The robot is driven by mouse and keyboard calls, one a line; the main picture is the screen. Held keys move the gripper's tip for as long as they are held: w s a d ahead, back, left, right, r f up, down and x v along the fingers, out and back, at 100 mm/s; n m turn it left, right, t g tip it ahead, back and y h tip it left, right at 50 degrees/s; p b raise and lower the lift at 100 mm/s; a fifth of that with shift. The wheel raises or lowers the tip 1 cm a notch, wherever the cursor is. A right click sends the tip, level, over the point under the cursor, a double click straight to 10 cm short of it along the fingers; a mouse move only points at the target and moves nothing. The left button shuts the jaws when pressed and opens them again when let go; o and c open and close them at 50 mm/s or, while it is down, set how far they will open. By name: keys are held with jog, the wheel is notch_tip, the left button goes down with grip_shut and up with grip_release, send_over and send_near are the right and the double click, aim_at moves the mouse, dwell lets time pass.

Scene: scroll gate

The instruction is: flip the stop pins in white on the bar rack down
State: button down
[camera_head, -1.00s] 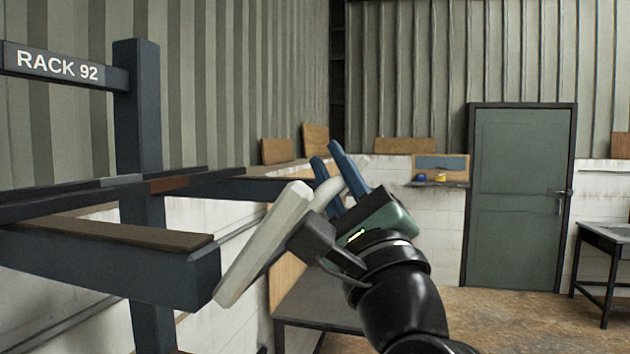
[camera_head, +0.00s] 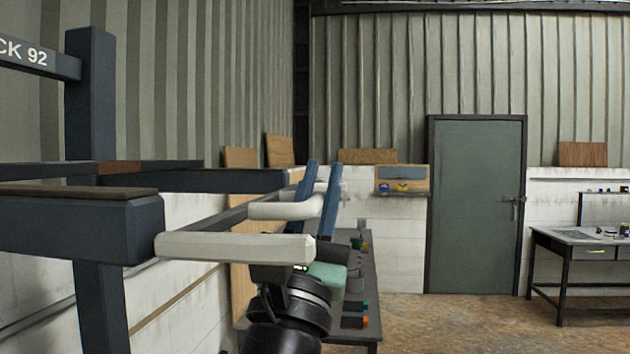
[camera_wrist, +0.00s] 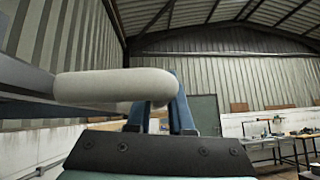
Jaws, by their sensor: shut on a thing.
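Two white stop pins show at the end of the dark bar rack (camera_head: 70,228). The near pin (camera_head: 235,247) points right from the beam end and lies about level. The far pin (camera_head: 282,210) is also about level, behind it. My gripper (camera_head: 318,200) has blue fingers pointing up at the far pin's outer end, shut on that pin; the exact contact is partly hidden. In the wrist view the near pin (camera_wrist: 115,87) crosses in front of the blue fingers (camera_wrist: 181,108), and the far pin is mostly hidden behind it.
A workbench (camera_head: 362,275) with small items stands behind my arm. A green door (camera_head: 475,205) is in the back wall. A table (camera_head: 580,245) stands at the right. The floor (camera_head: 450,325) between them is clear.

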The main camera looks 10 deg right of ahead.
jog(key=shift+d+f+b, duration=0.2)
jog(key=shift+f+b, duration=0.15)
jog(key=shift+f, duration=0.15)
jog(key=shift+d+f, duration=0.15)
jog(key=shift+f, duration=0.05)
jog(key=c, duration=0.8)
grip_release()
jog(key=shift+s+d, duration=0.1)
jog(key=shift+d, duration=0.05)
jog(key=shift+a, duration=0.25)
jog(key=shift+a+f, duration=0.1)
jog(key=shift+b+v, duration=2.9)
jog(key=shift+v, duration=3.4)
jog(key=shift+s, duration=0.1)
